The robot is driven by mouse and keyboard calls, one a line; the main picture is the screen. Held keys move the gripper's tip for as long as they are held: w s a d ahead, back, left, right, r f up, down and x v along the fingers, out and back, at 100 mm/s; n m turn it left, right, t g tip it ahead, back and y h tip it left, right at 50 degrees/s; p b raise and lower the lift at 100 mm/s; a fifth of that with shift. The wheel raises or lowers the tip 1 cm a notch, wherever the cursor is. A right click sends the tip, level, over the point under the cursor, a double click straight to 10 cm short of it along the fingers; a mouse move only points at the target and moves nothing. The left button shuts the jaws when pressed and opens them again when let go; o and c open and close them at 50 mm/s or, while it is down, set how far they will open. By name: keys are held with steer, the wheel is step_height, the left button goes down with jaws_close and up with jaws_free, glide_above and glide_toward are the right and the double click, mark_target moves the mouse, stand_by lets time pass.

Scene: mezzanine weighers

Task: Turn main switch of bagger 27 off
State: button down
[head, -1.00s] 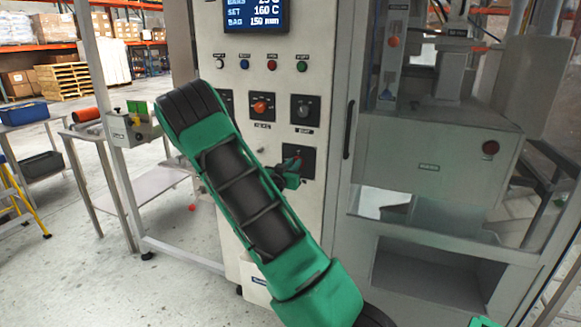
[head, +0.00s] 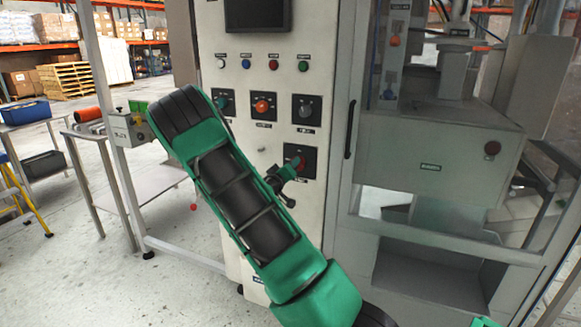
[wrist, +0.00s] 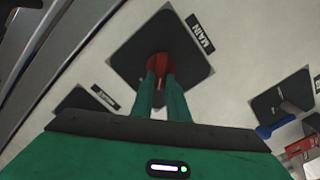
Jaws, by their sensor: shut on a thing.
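The main switch is a red rotary handle (wrist: 158,61) on a black square plate (wrist: 187,68), beside a label reading MAIN in the wrist view. In the head view its black plate (head: 310,156) is low on the pale control panel. My gripper (wrist: 160,82) is shut on the red handle, with its two green fingers on either side. In the head view my gripper (head: 286,172) reaches the plate from the left and covers part of the handle. The display (head: 257,13) at the top of the panel is dark. No bagger number is readable.
Above the main switch are an orange-red knob (head: 263,105), a dark selector (head: 306,109) and a blue-green selector (head: 223,103). A row of small buttons (head: 273,64) is higher up. A glazed machine enclosure (head: 440,170) stands right of the panel.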

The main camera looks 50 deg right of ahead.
steer(key=shift+w+a+f+n, duration=0.1)
steer(key=shift+w+f+n, duration=0.1)
steer(key=shift+n, duration=1.4)
steer(key=shift+w+a+f+n, duration=0.1)
steer(key=shift+w+f+n, duration=0.1)
steer(key=shift+n, duration=1.4)
steer(key=shift+w+a+f+n, duration=0.1)
steer(key=shift+f+n, duration=0.1)
steer(key=shift+n, duration=1.4)
steer(key=c, duration=1.7)
jaws_free()
steer(key=shift+f, duration=0.1)
steer(key=shift+s+d, duration=0.1)
steer(key=v, duration=1.1)
